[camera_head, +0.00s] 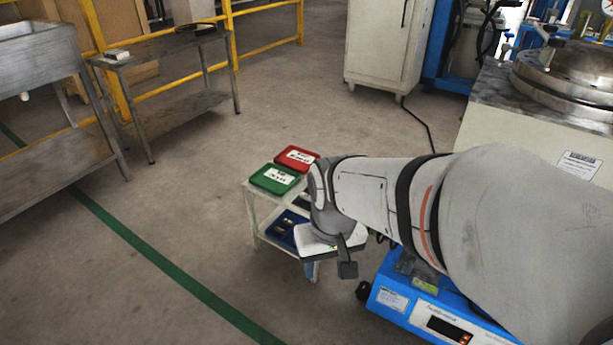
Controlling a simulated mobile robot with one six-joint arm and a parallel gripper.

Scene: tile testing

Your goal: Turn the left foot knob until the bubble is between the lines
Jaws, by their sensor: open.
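The blue bench instrument (392,297) stands at the lower right, partly hidden behind my arm. A black round foot knob (363,291) sticks out at its left front corner. A small yellow-green level vial (425,286) sits on its top; the bubble and lines are too small to make out. My gripper (347,268) hangs up and left of the knob in the picture, with a dark finger pointing down. It is open, and nothing shows in it. It appears apart from the knob, though the depth between them is unclear.
A small cart (257,214) holds a green box (274,179) and a red box (297,158), with a blue tray (284,231) below. A metal bench (160,48) and a white cabinet (377,45) stand behind.

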